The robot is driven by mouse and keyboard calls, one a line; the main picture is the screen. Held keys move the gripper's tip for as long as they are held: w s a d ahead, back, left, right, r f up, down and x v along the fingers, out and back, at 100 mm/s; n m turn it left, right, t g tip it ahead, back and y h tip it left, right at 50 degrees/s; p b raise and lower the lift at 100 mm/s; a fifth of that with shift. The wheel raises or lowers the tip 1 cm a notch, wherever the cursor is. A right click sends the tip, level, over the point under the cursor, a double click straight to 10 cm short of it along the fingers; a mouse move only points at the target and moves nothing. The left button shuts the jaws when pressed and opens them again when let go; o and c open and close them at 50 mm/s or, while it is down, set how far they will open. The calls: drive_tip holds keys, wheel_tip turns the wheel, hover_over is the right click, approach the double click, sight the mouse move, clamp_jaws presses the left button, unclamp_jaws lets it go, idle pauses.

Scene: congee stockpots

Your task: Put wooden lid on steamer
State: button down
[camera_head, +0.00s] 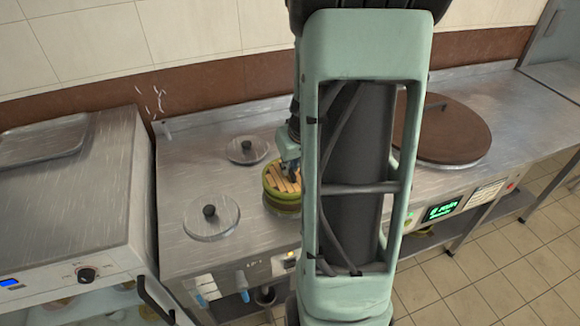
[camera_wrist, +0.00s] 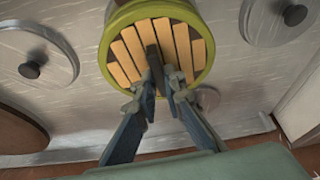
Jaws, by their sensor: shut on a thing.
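The wooden lid (camera_head: 280,180) has light slats with dark gaps and a green rim. It is at the top of the round green and brown steamer (camera_head: 282,204) on the steel counter. In the wrist view, the lid (camera_wrist: 128,60) fills the top middle. My gripper (camera_head: 292,172) reaches down from above, and its fingers (camera_wrist: 164,78) are closed on the dark bar handle across the middle of the lid. The lid looks level and lined up with the steamer. I cannot tell whether it rests fully on the rim. My arm hides the area right of the steamer.
Two round steel pot lids with black knobs (camera_head: 211,216) (camera_head: 247,149) are set in the counter left of the steamer. A large brown round lid (camera_head: 452,131) is to the right, behind my arm. A steel unit (camera_head: 66,200) stands at far left. A tiled wall is behind.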

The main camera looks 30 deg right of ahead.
drive_tip(key=shift+f+b, duration=0.55)
drive_tip(key=shift+b, duration=0.15)
drive_tip(key=c, duration=2.3)
unclamp_jaws()
drive_tip(key=p+v, duration=0.6)
drive_tip(key=v, duration=0.5)
drive_tip(key=shift+p, duration=0.3)
drive_tip(key=shift+w, duration=0.1)
